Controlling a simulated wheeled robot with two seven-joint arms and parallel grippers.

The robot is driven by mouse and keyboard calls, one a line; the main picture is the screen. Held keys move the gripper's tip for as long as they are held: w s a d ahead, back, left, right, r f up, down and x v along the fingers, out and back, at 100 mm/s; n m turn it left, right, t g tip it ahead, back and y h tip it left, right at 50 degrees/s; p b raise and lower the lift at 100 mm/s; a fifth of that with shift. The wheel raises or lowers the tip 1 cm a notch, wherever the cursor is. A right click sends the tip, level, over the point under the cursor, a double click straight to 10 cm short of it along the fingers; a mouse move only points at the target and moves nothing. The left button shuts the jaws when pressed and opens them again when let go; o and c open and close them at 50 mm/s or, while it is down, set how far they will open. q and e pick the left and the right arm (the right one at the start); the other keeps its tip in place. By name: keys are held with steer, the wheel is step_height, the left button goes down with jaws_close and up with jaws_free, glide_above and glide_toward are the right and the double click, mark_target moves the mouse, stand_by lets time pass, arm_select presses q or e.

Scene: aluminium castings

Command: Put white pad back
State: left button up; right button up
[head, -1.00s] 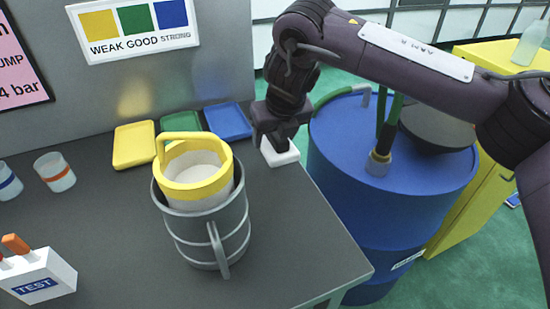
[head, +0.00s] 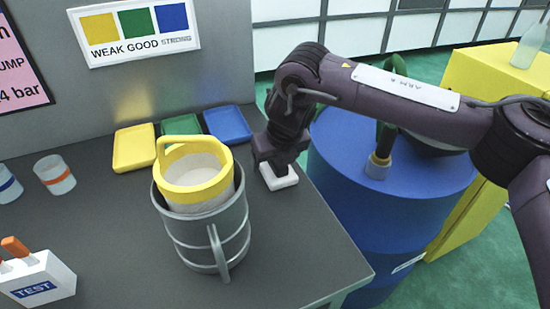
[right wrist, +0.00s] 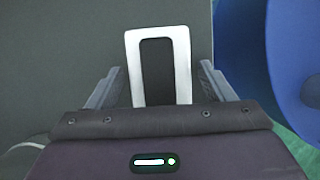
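The white pad (head: 279,179) is at the right edge of the grey bench in the head view, directly below my right gripper (head: 278,158). In the right wrist view the pad (right wrist: 183,75) is a white rectangle with a dark strip along its middle. It lies between the lines of my right gripper's two fingers (right wrist: 160,75), with a gap on each side. The fingers are apart. The pad looks flat and level; whether it touches the bench fully is hard to tell. My left gripper is not in view.
A metal jug (head: 205,240) with a yellow-rimmed insert (head: 190,188) stands left of the pad. Yellow (head: 134,148), green (head: 180,129) and blue (head: 228,125) trays lie behind. A blue drum (head: 420,215) stands beyond the bench's right edge. Bench in front of the pad is clear.

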steer(key=shift+o, duration=0.5)
steer(key=shift+r, duration=0.1)
steer(key=shift+r, duration=0.25)
steer(key=v, duration=1)
steer(key=shift+s+d+r+p, duration=0.1)
steer(key=shift+s+r+p, duration=0.05)
steer(key=shift+r+p, duration=0.25)
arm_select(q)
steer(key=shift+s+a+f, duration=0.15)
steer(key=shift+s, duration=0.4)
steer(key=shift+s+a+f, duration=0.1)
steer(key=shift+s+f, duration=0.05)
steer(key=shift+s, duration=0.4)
arm_select(e)
steer(key=shift+s+r, duration=0.2)
steer(key=shift+r, duration=0.15)
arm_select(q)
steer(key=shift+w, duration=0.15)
